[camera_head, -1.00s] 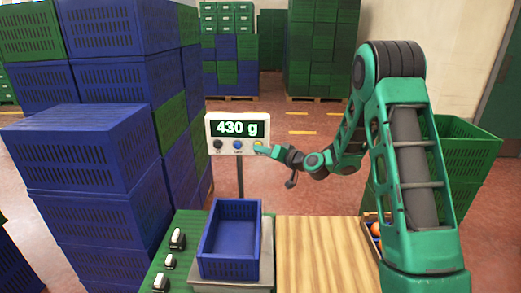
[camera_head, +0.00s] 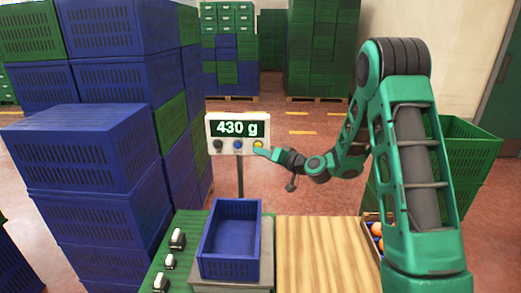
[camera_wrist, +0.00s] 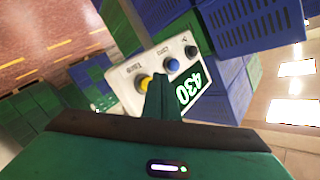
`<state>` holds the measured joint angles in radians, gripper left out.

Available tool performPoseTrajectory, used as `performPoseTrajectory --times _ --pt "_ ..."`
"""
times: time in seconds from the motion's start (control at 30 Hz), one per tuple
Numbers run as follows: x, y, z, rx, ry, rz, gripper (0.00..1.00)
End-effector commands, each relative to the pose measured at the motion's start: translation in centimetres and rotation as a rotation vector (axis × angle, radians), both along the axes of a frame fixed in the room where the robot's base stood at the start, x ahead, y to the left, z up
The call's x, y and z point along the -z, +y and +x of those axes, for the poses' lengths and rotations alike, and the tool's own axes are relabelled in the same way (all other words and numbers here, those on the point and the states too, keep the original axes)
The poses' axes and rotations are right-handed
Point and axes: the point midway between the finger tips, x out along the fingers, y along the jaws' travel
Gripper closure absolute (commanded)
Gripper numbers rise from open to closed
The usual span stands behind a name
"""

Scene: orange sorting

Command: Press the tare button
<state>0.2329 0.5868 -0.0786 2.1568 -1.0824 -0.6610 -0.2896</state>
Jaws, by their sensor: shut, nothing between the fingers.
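The scale's display panel (camera_head: 212,131) reads 430 g and stands on a post behind the worktable. It has a dark button, a blue button (camera_head: 237,145) and a yellow button (camera_head: 258,144) in a row. The label by the yellow button is hard to read. My gripper (camera_head: 262,152) is shut and empty, its tip just below the yellow button. In the wrist view, the fingertips (camera_wrist: 160,86) are beside the yellow button (camera_wrist: 143,82) and near the blue button (camera_wrist: 172,64). I cannot tell whether the tip touches the panel.
An empty blue crate (camera_head: 230,268) sits on the scale platform (camera_head: 268,250). An open box with oranges (camera_head: 376,229) is at the right, partly behind my arm. Stacked crates (camera_head: 95,200) stand close at the left.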

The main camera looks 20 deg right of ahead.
Motion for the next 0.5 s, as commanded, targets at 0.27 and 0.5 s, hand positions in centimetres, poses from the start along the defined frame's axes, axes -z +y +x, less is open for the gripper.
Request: performPoseTrajectory --times 0.27,0.5 --pt "0.0 0.4 -1.1 -0.001 0.002 0.003 1.00" --pt "0.1 0.9 -3.1 0.000 0.002 0.001 1.00"
